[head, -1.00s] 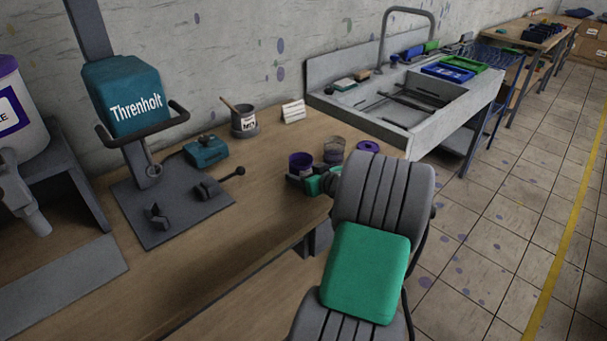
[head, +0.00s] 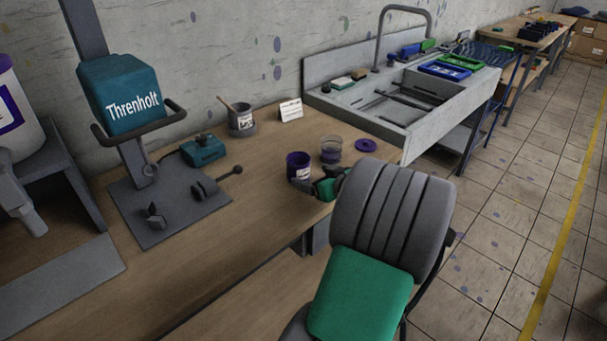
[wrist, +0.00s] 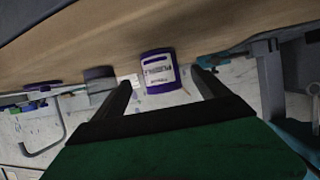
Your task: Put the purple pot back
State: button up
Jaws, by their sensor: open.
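The purple pot (head: 299,167) with a white label stands upright on the wooden bench near its front edge. In the wrist view the pot (wrist: 158,72) appears upside down, between the directions of the two fingers and a little beyond their tips. My gripper (head: 316,190) is open and empty, low at the bench's front edge just right of the pot. Its two dark fingers (wrist: 163,88) also show in the wrist view, apart from the pot. My forearm hides part of the gripper in the head view.
A clear jar (head: 331,150) stands right behind the pot, and a purple lid (head: 366,145) lies to its right. A grey pot with a stick (head: 242,121) and a white card (head: 291,109) stand at the back. The press (head: 125,100) is left. Mid-bench is clear.

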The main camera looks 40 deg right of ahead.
jog(key=v, duration=0.5)
jog(key=shift+a, duration=0.1)
dwell(0.9)
